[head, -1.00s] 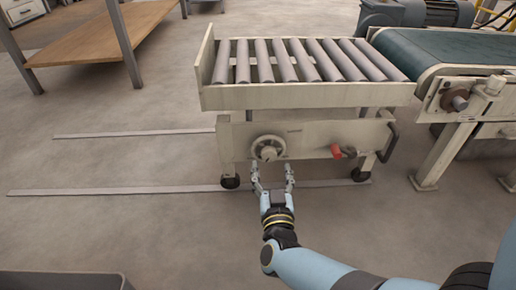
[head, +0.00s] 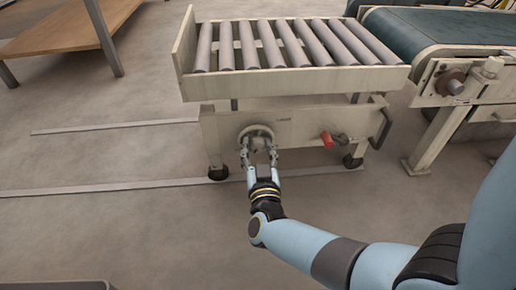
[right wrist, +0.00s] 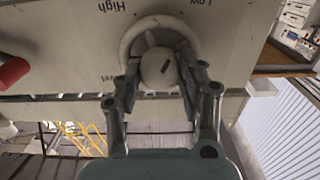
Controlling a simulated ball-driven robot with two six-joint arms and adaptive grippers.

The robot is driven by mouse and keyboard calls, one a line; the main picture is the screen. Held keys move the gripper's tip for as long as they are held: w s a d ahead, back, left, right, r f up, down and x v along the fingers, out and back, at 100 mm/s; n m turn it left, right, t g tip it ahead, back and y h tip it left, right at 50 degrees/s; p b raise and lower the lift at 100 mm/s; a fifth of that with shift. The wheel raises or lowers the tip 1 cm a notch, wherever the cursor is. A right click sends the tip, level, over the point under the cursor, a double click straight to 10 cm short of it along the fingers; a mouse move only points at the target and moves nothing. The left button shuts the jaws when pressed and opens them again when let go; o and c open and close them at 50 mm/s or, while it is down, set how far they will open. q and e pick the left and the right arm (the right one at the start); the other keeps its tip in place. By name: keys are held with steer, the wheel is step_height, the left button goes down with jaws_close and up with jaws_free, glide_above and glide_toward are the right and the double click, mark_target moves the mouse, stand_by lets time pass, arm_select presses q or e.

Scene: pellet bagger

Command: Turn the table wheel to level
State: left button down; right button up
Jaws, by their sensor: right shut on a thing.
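The table wheel (head: 256,132) is a pale round handwheel on the front of the wheeled roller table (head: 290,83). My right gripper (head: 259,150) reaches it from below and in front, one finger on either side. In the right wrist view the wheel (right wrist: 150,27) shows upside down, with a round pale knob (right wrist: 158,67) between the fingers. The gripper is shut on the wheel at this knob. The panel around it carries the words "High" and "Low" and a partly hidden word. My left gripper is not in view.
A red knob (head: 327,139) sits right of the wheel on the table frame. A green belt conveyor (head: 440,38) stands close at the right. A wooden bench (head: 60,25) is at the upper left.

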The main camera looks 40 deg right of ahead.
steer(key=shift+c, duration=1.1)
steer(key=n, duration=2.1)
steer(key=f+n, duration=0.1)
steer(key=n, duration=1)
steer(key=shift+s+a, duration=0.1)
steer(key=shift+a, duration=0.05)
stand_by(0.5)
